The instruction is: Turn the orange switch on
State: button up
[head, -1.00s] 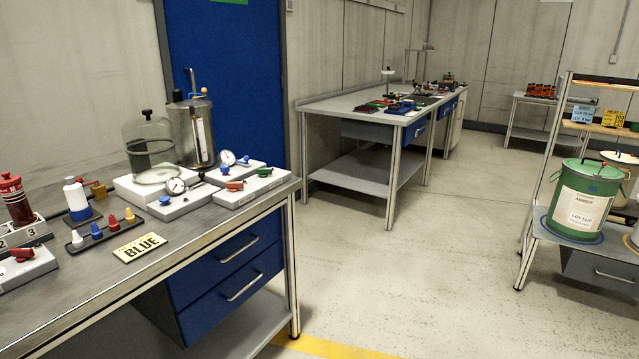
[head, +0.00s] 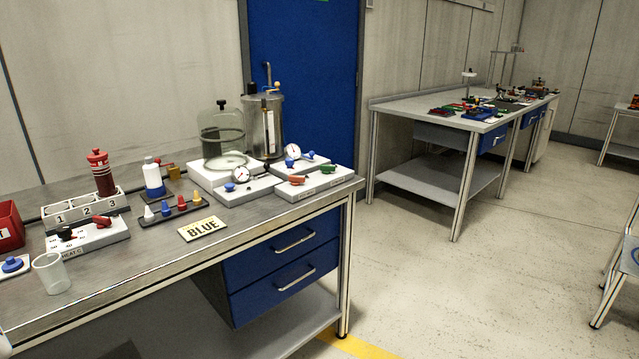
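An orange-red switch handle (head: 297,180) sits on a white panel (head: 311,188) near the right end of the near workbench. A green handle (head: 328,169) is beside it on the same panel. A red handle (head: 103,220) sits on another white panel (head: 90,239) at the left, whose label seems to read HEAT, next to a black knob (head: 66,234). The on or off marks are too small to read.
A second bench (head: 420,112) stands behind at the right. The floor (head: 450,290) between is clear.

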aim_at(294, 181)
jog(key=i+l+u, duration=0.1)
jog(key=i+l, duration=0.15)
jog(key=i+l+u, duration=0.1)
jog(key=i+l, duration=0.15)
jog(key=i+l+u, duration=0.15)
jog(key=l, duration=0.3)
jog(key=i+l+u, duration=0.1)
jog(key=i+l, duration=0.2)
jog(key=i+l+u, duration=0.1)
jog(key=l, duration=0.3)
jog(key=i+l+u, duration=0.1)
jog(key=i+l, duration=0.2)
jog(key=i+l+u, duration=0.1)
jog(key=l, duration=0.4)
jog(key=i+l+u, duration=0.15)
jog(key=l, duration=0.3)
jog(key=i, duration=0.6)
